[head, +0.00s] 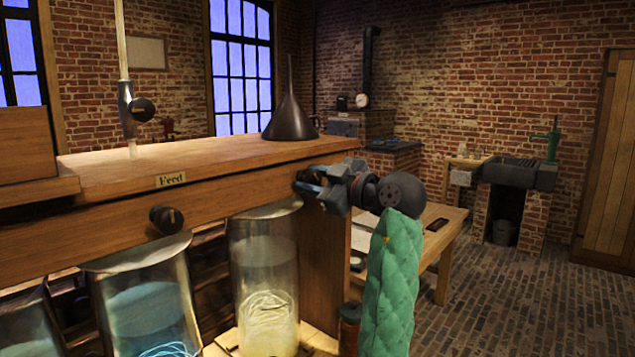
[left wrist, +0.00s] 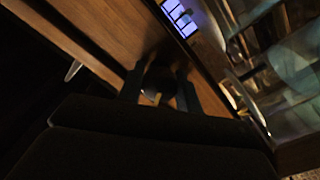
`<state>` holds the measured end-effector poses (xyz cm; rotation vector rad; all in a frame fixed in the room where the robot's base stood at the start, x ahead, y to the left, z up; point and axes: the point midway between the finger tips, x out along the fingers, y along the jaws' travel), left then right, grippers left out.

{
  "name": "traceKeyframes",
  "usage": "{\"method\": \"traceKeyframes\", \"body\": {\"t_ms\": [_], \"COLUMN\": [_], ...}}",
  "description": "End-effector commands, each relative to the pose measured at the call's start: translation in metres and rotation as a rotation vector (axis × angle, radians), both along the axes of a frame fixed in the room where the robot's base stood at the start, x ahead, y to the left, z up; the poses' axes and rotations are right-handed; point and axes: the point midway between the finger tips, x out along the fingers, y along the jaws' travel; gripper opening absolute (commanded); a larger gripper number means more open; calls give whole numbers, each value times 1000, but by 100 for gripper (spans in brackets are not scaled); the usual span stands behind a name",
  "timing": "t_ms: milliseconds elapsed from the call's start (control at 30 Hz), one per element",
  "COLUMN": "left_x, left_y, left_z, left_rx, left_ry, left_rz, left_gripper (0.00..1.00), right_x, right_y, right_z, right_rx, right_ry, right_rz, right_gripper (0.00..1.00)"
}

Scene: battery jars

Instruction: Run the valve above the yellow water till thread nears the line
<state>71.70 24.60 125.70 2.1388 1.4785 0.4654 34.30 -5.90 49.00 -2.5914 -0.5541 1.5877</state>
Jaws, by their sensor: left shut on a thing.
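The glass jar with the pale yellow water (head: 267,255) stands under the right end of the wooden feed beam. A coil of pale thread (head: 268,318) lies low in it; I cannot make out a line on the glass. My left gripper (head: 306,183) is at the beam's front face, just above and right of this jar's lid. It is shut on a dark round valve knob (left wrist: 160,80), mostly hidden in the head view. In the left wrist view my fingers (left wrist: 158,96) stand either side of the knob, which has a pale pointer. My right gripper is not in view.
Another dark knob (head: 165,219) sits on the beam above a jar of blue water (head: 145,300). A dark funnel (head: 290,120) stands on the beam top, and a glass tube with a stopcock (head: 138,108) rises at left. Brick floor (head: 505,295) is clear at right.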

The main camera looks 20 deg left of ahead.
Motion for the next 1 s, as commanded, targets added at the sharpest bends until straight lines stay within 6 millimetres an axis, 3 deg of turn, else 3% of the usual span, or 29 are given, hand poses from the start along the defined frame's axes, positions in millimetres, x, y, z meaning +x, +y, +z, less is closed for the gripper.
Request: {"method": "traceKeyframes", "body": {"t_ms": [133,633,1000], "left_x": [0,-1,0], "left_y": [-1,-1,0], "left_z": [-3,-5,-2], "left_rx": [-5,-80,-96], "left_ry": [-7,-208,-246], "left_rz": [0,0,1], "left_gripper": [13,13,13], "right_x": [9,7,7], "right_y": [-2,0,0], "right_z": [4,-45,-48], "right_rx": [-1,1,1], "right_ry": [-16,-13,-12], "right_rz": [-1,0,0], "right_gripper": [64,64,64]}}
